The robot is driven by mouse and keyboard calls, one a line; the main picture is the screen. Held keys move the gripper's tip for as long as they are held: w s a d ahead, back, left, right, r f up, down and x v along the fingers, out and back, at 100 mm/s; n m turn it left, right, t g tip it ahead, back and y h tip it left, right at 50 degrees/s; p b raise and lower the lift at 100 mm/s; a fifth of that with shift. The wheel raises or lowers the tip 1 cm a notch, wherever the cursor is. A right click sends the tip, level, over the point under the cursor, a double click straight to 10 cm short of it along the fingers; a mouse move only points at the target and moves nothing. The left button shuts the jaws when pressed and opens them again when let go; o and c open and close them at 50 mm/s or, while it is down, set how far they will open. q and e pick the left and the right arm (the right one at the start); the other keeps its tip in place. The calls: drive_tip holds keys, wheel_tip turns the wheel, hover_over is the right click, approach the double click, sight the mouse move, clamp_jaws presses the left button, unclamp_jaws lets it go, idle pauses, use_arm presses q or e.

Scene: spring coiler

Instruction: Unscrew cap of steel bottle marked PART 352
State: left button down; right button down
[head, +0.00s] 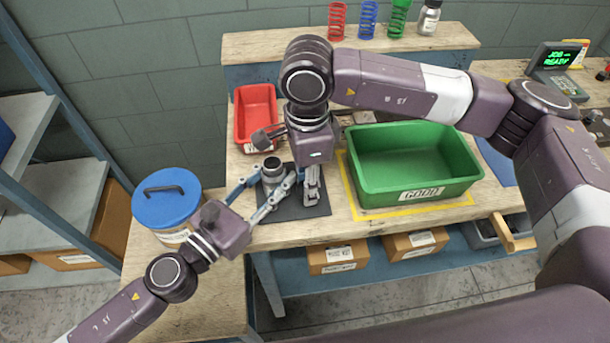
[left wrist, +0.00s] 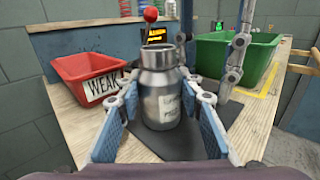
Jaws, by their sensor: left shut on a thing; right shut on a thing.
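The steel bottle (head: 272,168) stands upright on a dark mat (head: 290,212). Its neck looks open and uncapped, and its label is in the left wrist view (left wrist: 160,100), too blurred to read fully. My left gripper (head: 267,186) is shut around the bottle's body, with blue finger pads on both sides. My right gripper (head: 312,186) points down just right of the bottle, apart from its neck. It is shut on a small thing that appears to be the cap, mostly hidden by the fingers. The right fingers also show in the left wrist view (left wrist: 232,72).
A red WEAK bin (head: 241,120) stands behind the bottle. A green GOOD bin (head: 400,195) is on the right inside yellow tape. A blue-lidded tub (head: 166,203) stands at left. Coloured springs (head: 367,18) and a small bottle (head: 429,17) stand on the back shelf.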

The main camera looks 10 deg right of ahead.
drive_tip(key=w, duration=0.2)
drive_tip(key=shift+w, duration=0.35)
drive_tip(key=shift+f, duration=0.75)
drive_tip(key=shift+f, duration=0.1)
drive_tip(key=c, duration=1.5)
unclamp_jaws()
drive_tip(key=shift+o, duration=0.2)
